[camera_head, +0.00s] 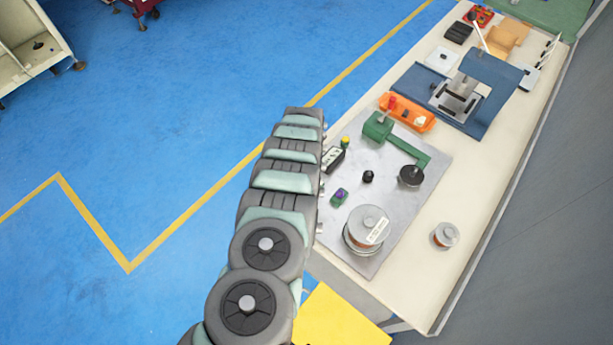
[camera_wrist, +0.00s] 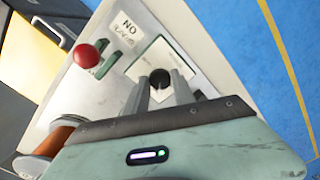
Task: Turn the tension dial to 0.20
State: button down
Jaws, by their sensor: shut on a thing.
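In the wrist view a round black knob (camera_wrist: 160,78), which I take to be the tension dial, stands on a white square plate with a dark green edge. My gripper (camera_wrist: 161,82) has one grey finger on each side of the knob and is shut on it. No scale numbers or pointer can be read, so the dial's setting cannot be told. In the head view my arm covers the left edge of the bench, and the fingertips and this knob cannot be made out there.
A red ball knob (camera_wrist: 84,55) and a label with "NO" (camera_wrist: 126,28) are near the dial. An orange-brown spool (camera_wrist: 52,140) is at lower left. In the head view a large spool (camera_head: 368,228), a green winder arm (camera_head: 405,148) and an orange tray (camera_head: 408,114) occupy the bench.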

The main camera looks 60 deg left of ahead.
jog(key=n+b, duration=0.1)
jog(key=n, duration=0.4)
jog(key=shift+f+b, duration=0.1)
jog(key=shift+b, duration=0.25)
jog(key=shift+n+b, duration=0.65)
jog(key=shift+n, duration=1.25)
jog(key=c, duration=1.1)
grip_release()
jog(key=shift+o, duration=0.2)
